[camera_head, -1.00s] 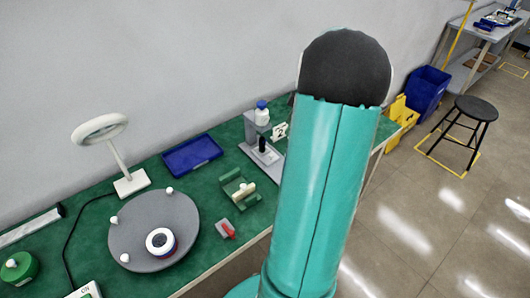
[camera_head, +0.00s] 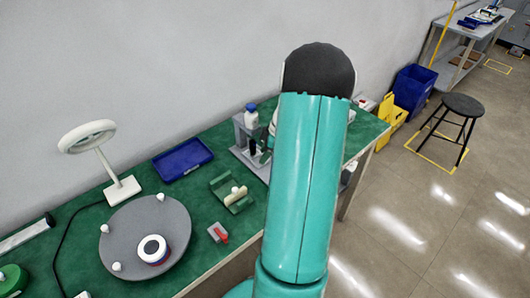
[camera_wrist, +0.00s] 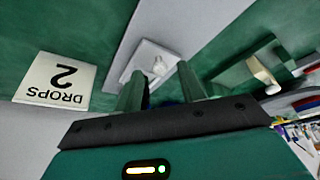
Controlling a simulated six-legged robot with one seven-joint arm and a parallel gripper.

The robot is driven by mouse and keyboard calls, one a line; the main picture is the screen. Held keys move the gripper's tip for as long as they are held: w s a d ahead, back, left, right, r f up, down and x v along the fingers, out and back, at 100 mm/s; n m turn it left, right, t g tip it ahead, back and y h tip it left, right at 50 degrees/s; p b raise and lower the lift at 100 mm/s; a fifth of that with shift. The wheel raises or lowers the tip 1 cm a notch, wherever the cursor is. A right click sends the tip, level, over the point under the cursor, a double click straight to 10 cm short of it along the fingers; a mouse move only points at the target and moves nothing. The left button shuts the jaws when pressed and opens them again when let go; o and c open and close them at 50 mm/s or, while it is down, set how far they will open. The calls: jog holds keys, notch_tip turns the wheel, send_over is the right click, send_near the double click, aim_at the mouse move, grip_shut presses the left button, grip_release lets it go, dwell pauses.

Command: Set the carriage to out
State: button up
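The grey pump stand (camera_head: 240,130) stands on the green bench and holds a white bottle with a blue cap (camera_head: 251,114). In the wrist view, a pale plate with a small white knob (camera_wrist: 158,67) lies on a light grey strip; it looks like the carriage, though I cannot read its position. My gripper (camera_wrist: 162,82) is open, its two green fingers apart, with the knob showing beyond and between them. I cannot tell their distance from it. In the head view my arm hides the gripper and part of the stand.
A "2 DROPS" card (camera_wrist: 60,82) lies beside the strip. A green cradle with a cream piece (camera_head: 235,194), a red-handled switch (camera_head: 218,233), a blue tray (camera_head: 183,159), a round grey turntable (camera_head: 130,220) and a lamp (camera_head: 122,190) share the bench.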

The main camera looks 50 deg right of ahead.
jog(key=shift+c, duration=0.2)
grip_shut()
jog(key=s, duration=0.3)
jog(key=s+a, duration=0.1)
jog(key=s, duration=0.3)
jog(key=s+a, duration=0.1)
jog(key=s, duration=0.3)
jog(key=shift+a, duration=0.25)
jog(key=shift+s, duration=0.1)
jog(key=shift+o, duration=0.2)
grip_release()
jog(key=shift+s, duration=0.2)
jog(key=shift+w, duration=0.25)
jog(key=v, duration=1.3)
jog(key=shift+r, duration=0.35)
jog(key=shift+s, duration=0.15)
